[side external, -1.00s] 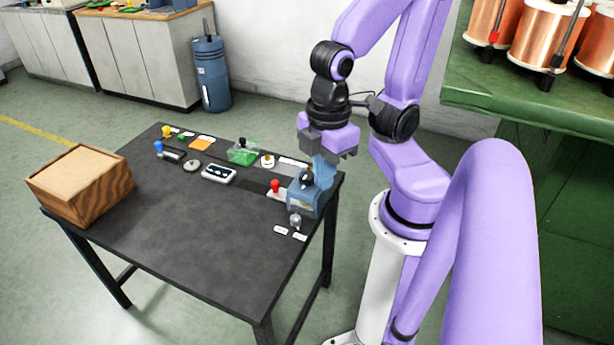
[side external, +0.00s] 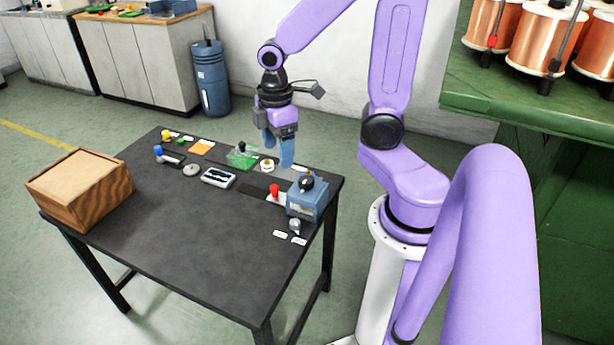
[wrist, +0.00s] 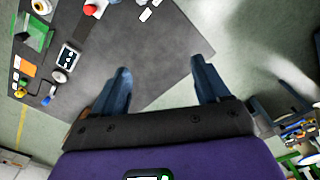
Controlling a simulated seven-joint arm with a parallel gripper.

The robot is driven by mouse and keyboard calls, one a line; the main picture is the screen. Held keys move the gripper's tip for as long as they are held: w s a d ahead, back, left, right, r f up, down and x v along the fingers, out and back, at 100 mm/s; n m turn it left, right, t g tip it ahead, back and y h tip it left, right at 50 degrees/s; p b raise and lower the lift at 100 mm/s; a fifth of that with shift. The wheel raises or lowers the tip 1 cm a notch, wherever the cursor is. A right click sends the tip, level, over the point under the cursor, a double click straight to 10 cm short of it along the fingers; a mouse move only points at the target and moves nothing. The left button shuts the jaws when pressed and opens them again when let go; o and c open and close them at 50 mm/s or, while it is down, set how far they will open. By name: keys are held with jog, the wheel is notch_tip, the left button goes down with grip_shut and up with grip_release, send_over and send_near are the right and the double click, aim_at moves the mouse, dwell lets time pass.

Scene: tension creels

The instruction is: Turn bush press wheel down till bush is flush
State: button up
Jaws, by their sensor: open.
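My gripper (side external: 278,153) is open and empty. It points down above the back right part of the dark table, with its blue fingers apart; they also show in the wrist view (wrist: 163,82). I cannot tell for sure which device is the bush press, and no bush can be made out. A green device with a black knob (side external: 242,156) stands to the left of the fingers. It also shows in the wrist view (wrist: 34,36). A blue box with a black round knob (side external: 306,196) stands to the right and nearer the front.
A red knob (side external: 274,190) stands left of the blue box, and a small silver part (side external: 294,227) in front of it. A grey disc (side external: 191,170) and a white display box (side external: 218,178) lie left. A wooden box (side external: 80,190) fills the left end. The table's front middle is clear.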

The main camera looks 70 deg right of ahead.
jog(key=w+d+f+m, duration=0.1)
jog(key=w+d+f, duration=0.1)
jog(key=d, duration=0.5)
send_near(307, 179)
jog(key=shift+m, duration=0.4)
jog(key=shift+f, duration=4.4)
jog(key=shift+w, duration=0.1)
jog(key=c, duration=1)
